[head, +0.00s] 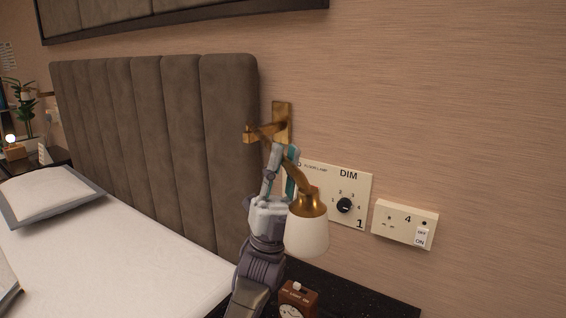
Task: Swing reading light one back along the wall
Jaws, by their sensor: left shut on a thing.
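The reading light (308,232) is a brass wall lamp with a white shade. Its brass bracket (282,118) is fixed to the wall just right of the headboard, and its arm bends down to the shade, which hangs in front of the dimmer plate. My left gripper (281,155) is shut on the brass arm of the reading light, just below the bracket. The gripper hides part of the arm. My right gripper is not in view.
A padded headboard (160,140) stands left of the light. A dimmer plate (358,200) marked 1 and a socket plate (404,224) are on the wall. A small clock (297,300) stands on the dark bedside top (375,303) below. The bed (120,250) fills the lower left.

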